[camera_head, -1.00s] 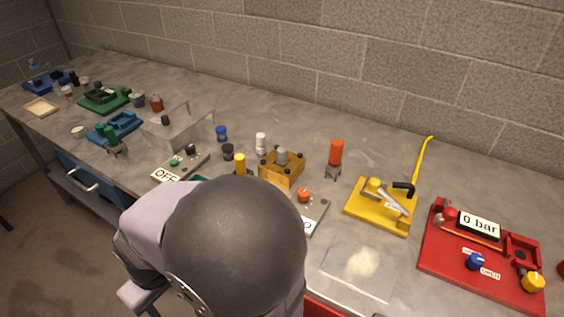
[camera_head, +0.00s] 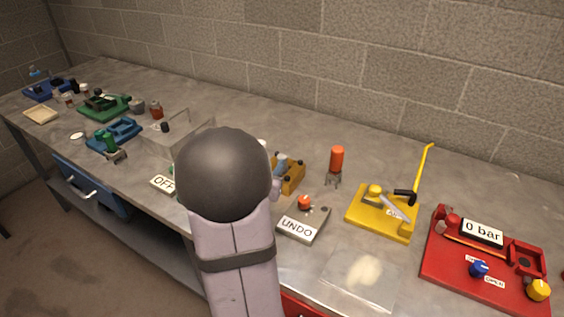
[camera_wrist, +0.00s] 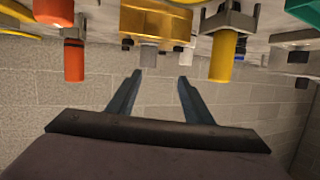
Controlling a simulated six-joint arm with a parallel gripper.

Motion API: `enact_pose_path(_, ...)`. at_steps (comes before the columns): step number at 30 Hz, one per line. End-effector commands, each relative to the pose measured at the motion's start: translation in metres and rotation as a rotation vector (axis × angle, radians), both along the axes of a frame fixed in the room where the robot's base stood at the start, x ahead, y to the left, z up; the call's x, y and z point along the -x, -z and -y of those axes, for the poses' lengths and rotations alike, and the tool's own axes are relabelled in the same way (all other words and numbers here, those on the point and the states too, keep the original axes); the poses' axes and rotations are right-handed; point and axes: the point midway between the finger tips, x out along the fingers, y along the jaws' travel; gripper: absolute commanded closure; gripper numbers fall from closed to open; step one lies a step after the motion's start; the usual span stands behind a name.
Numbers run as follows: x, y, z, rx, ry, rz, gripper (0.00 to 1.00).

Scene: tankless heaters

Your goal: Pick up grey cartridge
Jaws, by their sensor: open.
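The grey cartridge (camera_wrist: 149,58) is a short grey cylinder in the yellow-orange block (camera_wrist: 165,22). The wrist view shows the scene upside down, so it hangs below the block there. My gripper (camera_wrist: 159,80) is open and empty, its two blue-grey fingers pointing toward the cartridge and block. The cartridge's end lies near the left fingertip in that view, with a gap between them. In the head view my arm covers most of the block (camera_head: 294,175), and the cartridge cannot be made out there.
An orange-red cylinder on a small stand (camera_head: 336,160) and an UNDO box (camera_head: 303,222) are close to the block. A yellow cylinder (camera_wrist: 223,55) is beside it in the wrist view. The yellow lever fixture (camera_head: 380,215) and red pressure board (camera_head: 480,265) stand further right.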

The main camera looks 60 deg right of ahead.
Motion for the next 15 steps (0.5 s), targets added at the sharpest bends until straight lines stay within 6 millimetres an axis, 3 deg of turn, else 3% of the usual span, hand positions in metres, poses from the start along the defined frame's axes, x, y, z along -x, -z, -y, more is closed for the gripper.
enact_pose_path(5, 0.024, 0.006, 0.007, -0.001, 0.072, -0.052, 0.54)
enact_pose_path(15, 0.022, 0.012, 0.021, -0.002, 0.077, -0.057, 0.54)
